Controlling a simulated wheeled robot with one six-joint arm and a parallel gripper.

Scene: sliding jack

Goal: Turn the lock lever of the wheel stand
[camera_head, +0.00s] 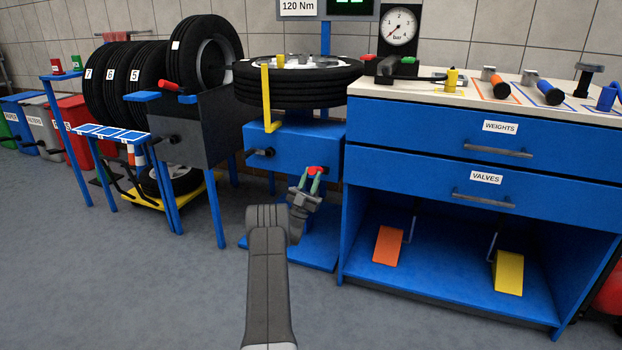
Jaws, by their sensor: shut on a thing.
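The wheel stand (290,140) is a blue post and box with a wheel (300,88) lying flat on top. A yellow bracket (267,100) rises at its left. The red end of the lock lever (316,169) shows on the front of the blue box, at its lower right. My gripper (315,174), with green fingertips, is at this red end and shut on it. The rest of the lever is hidden by the fingers or too small to make out.
A black handle (262,152) sticks out left of the stand's box. The blue workbench (450,150) stands close on the right. A grey machine (205,125) with an upright wheel is at the left. The floor (150,270) in front is clear.

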